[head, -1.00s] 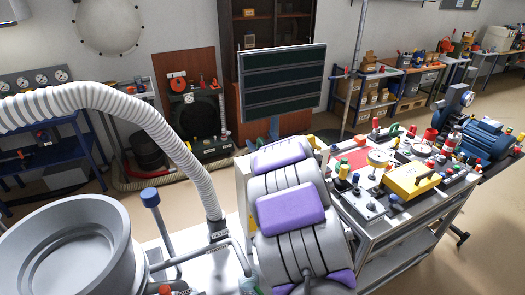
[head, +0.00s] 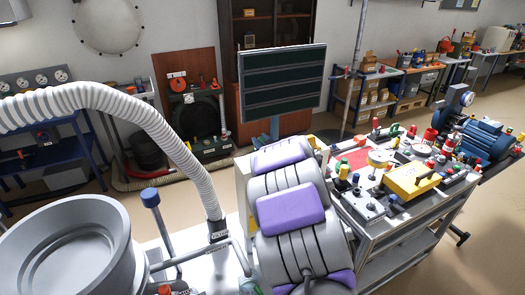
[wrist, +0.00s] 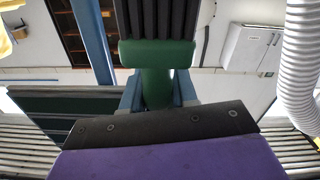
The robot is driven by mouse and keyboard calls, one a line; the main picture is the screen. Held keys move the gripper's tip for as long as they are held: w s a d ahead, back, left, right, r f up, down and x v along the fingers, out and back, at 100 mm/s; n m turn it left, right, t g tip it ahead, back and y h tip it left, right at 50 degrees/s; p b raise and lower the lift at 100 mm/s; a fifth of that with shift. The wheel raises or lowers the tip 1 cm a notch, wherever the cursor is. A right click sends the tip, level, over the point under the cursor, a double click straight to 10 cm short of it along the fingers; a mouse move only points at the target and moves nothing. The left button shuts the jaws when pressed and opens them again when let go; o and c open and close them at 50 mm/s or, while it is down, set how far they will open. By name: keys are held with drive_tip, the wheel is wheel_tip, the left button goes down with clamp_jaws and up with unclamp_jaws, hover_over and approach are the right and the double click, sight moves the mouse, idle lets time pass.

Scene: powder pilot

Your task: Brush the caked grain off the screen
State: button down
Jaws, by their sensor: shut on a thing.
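My gripper (wrist: 158,92) shows in the wrist view, its blue-grey fingers shut on the green handle of a brush (wrist: 157,55). Dark ribbed strips, apparently its bristles, stand at the top of that view. In the head view my purple-padded arm hides the gripper and brush. A wide grey round vessel (head: 65,245) stands at the lower left of the head view. Its inside looks plain grey and I see no grain. I cannot tell which surface is the screen. No contact between the brush and a surface shows.
A dark green striped board (head: 282,85) stands on a blue post beyond my arm. A white ribbed hose (head: 150,118) arches over the vessel's side. A cluttered cart with a yellow box (head: 412,181) stands at right. Open floor (head: 470,255) lies beyond it.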

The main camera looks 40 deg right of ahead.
drive_tip(key=shift+r, duration=0.15)
drive_tip(key=shift+r+p, duration=1.75)
drive_tip(key=shift+r, duration=0.6)
drive_tip(key=shift+w, duration=0.1)
